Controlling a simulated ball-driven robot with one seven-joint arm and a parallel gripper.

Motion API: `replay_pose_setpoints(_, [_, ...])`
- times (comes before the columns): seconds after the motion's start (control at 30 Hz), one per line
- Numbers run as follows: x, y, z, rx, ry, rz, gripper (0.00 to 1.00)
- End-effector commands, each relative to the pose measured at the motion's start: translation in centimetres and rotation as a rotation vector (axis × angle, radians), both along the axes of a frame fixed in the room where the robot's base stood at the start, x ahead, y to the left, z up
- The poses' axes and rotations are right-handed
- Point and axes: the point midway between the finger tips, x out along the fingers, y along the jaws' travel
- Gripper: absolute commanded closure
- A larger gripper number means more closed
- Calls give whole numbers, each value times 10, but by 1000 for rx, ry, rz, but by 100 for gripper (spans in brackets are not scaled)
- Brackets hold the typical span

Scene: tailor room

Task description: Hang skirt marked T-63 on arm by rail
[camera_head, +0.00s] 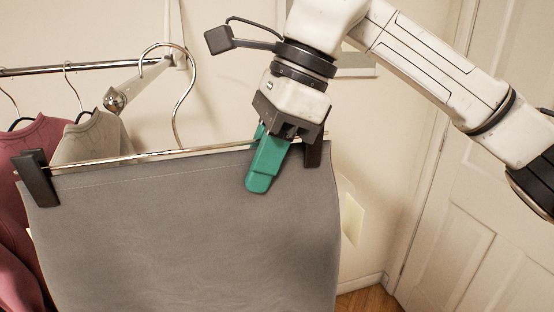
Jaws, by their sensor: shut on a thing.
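A grey skirt (180,220) hangs by two black clips from a metal clip hanger (110,159). My gripper (262,178), with green fingers, is shut on the hanger bar at the skirt's waistband, near the right clip. The hanger's hook (184,90) rises left of my gripper. A metal arm (135,84) with a round end knob slants out from the wall beside the rail (50,70). In this view the hook's top overlaps the arm; I cannot tell if they touch. A pale tag (352,218) shows partly behind the skirt's right edge; no marking is readable.
A pink garment (40,140) and a beige garment (88,138) hang on hangers at the left, close behind the skirt. A white panelled door (470,220) stands at the right. Bare wall shows between the skirt and door.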

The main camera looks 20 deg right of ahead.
Motion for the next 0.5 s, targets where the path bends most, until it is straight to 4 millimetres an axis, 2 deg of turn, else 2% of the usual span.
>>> replay_pose_setpoints(0.5, [1,38,1,2,0,2,100])
